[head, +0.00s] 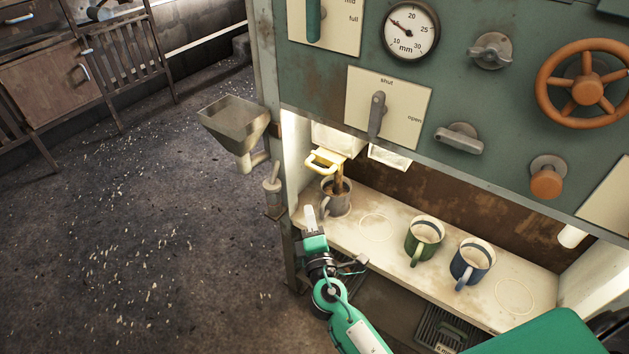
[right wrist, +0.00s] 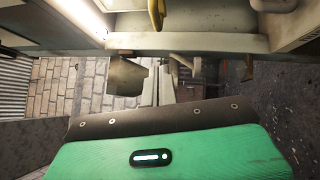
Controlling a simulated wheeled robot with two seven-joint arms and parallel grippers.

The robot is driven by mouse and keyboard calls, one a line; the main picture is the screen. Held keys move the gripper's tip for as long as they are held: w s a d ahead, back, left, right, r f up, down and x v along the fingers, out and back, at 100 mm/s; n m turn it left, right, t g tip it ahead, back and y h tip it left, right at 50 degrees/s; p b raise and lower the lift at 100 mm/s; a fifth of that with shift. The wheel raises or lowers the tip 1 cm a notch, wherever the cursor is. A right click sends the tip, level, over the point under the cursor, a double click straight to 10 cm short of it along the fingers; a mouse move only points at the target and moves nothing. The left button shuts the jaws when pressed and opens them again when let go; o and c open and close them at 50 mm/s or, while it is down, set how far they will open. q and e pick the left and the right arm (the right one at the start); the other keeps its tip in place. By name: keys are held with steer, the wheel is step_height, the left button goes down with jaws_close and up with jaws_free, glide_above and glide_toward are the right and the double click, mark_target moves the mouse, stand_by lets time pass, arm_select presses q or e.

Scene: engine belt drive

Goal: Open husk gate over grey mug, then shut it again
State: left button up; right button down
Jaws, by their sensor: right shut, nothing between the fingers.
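The grey mug (head: 337,196) stands upright at the left end of the pale shelf. Above it is a white chute with a yellow handle (head: 324,160) sticking out towards the front left; I take this to be the husk gate. A yellow piece, probably this handle, also shows at the top of the right wrist view (right wrist: 157,13). A brown stream (head: 339,180) runs from under the chute down into the mug. My right gripper (head: 310,216) is shut and empty, in front of the shelf's left end, below and apart from the handle. My left gripper is out of view.
A green mug (head: 423,240) and a blue mug (head: 470,262) stand further right on the shelf (head: 388,248). A second chute (head: 390,156) is right of the first. A grey lever (head: 377,115) points to "shut". A metal hopper (head: 236,122) hangs left of the frame post.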

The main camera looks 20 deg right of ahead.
arm_select(q)
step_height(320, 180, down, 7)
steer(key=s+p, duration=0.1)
steer(key=p, duration=0.1)
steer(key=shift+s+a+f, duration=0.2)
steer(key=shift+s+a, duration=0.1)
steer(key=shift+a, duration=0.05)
arm_select(e)
steer(key=w+d+r, duration=0.1)
steer(key=w+d, duration=0.3)
steer(key=w, duration=0.5)
steer(key=shift+r, duration=0.3)
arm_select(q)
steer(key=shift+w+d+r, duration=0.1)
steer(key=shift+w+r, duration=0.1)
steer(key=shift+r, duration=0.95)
arm_select(e)
steer(key=shift+w+d+r, duration=0.15)
steer(key=shift+w+d, duration=0.45)
steer(key=shift+d, duration=0.25)
